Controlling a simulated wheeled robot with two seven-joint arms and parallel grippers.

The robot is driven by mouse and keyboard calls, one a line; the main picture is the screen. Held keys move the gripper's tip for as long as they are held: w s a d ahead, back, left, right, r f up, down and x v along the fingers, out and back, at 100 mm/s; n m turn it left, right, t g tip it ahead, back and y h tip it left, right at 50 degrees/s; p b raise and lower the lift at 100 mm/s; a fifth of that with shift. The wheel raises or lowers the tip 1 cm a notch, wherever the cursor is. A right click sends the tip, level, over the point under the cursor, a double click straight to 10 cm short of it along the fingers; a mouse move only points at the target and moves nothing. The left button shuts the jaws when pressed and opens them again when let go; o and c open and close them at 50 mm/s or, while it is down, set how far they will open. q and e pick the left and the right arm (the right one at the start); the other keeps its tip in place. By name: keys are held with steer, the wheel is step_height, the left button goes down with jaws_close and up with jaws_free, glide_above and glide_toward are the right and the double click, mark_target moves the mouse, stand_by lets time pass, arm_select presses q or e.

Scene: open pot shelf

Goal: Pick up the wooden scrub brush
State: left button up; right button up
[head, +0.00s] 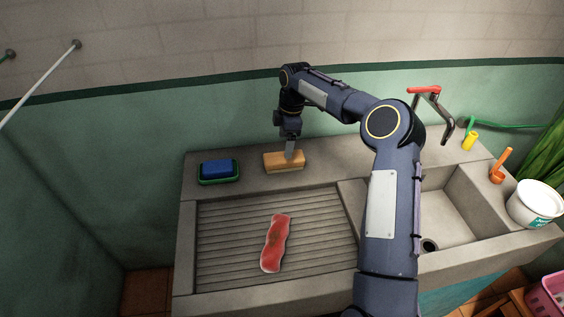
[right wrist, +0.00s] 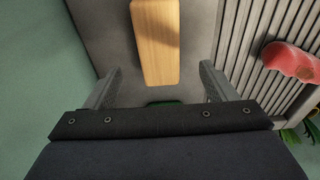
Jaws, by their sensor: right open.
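The wooden scrub brush (head: 284,164) lies flat on the grey ledge at the back of the sink, above the ribbed drainboard. My right gripper (head: 290,152) is over it, pointing down. In the right wrist view the brush (right wrist: 157,42) shows as a light wooden block, its near end between the two spread fingers (right wrist: 160,78). A gap shows on each side, so the fingers look apart from it. The gripper is open and empty. Whether the fingertips are level with the brush is hard to tell. My left gripper is not in view.
A blue sponge (head: 217,168) sits in a green dish left of the brush. A red cloth-like piece (head: 275,243) lies on the ribbed drainboard (head: 225,235). A red-handled tap (head: 432,100), yellow bottle (head: 470,141), orange brush (head: 499,170) and white tub (head: 536,203) are at the right.

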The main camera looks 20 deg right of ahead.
mark_target(284, 162)
steer(key=f, duration=0.3)
steer(key=f+p, duration=0.1)
steer(key=f, duration=0.3)
steer(key=shift+w+a+f, duration=0.15)
steer(key=shift+a, duration=0.05)
steer(key=c, duration=1.1)
